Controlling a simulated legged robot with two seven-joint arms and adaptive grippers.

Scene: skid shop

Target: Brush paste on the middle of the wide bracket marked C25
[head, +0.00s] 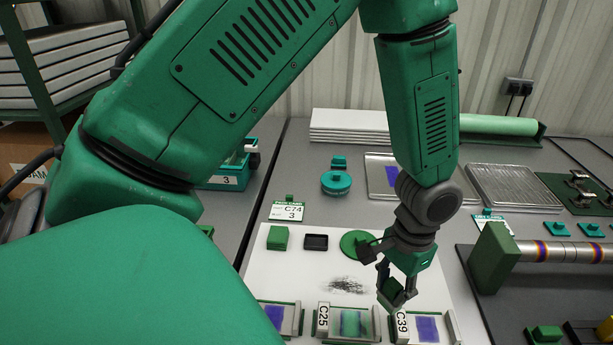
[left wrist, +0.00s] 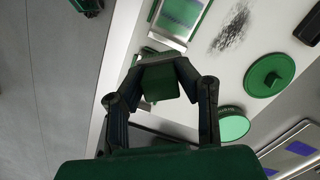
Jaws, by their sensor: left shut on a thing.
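My left gripper (head: 393,292) is shut on a dark green block (left wrist: 160,82), held above the front of the white sheet near the label C39. What is under the block is hidden. The bracket marked C25 (head: 323,322) lies at the front of the sheet. Its plate (head: 352,323) shows purple with a green band over the middle. A green-and-purple plate in a grey frame (left wrist: 180,18) shows at the top of the left wrist view, apart from the gripper. A round pale green surface (left wrist: 233,126) is partly hidden by a finger. My right gripper is not in view.
A bracket marked C39 (head: 428,328) stands right of C25, another bracket (head: 277,316) left of it. A green knobbed disc (head: 355,243), black tray (head: 315,242) and green block (head: 278,237) lie farther back. A dark smear (head: 347,286) marks the sheet. A pipe (head: 560,252) is at right.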

